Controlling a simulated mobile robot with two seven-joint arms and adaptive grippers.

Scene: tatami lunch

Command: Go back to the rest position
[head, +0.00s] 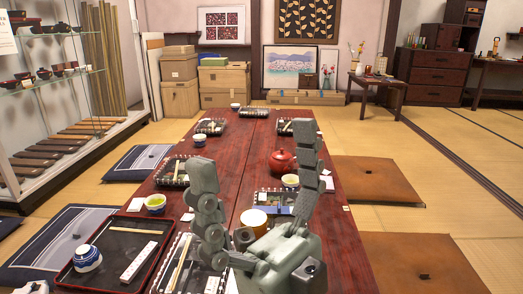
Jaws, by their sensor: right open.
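My right gripper (254,145) stands large in the lower middle of the head view, over the near part of the long dark red table (232,150). Its two grey jointed fingers point up and are spread wide apart, with nothing gripped between them. The palm and fingers hide part of the table and the settings behind. My left gripper does not show.
A black tray (111,238) with a blue-and-white jar (88,258) lies at the near left. A red teapot (282,160), a white cup (255,218) and a green tea bowl (155,202) stand around the gripper. Cushions (375,180) flank the table.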

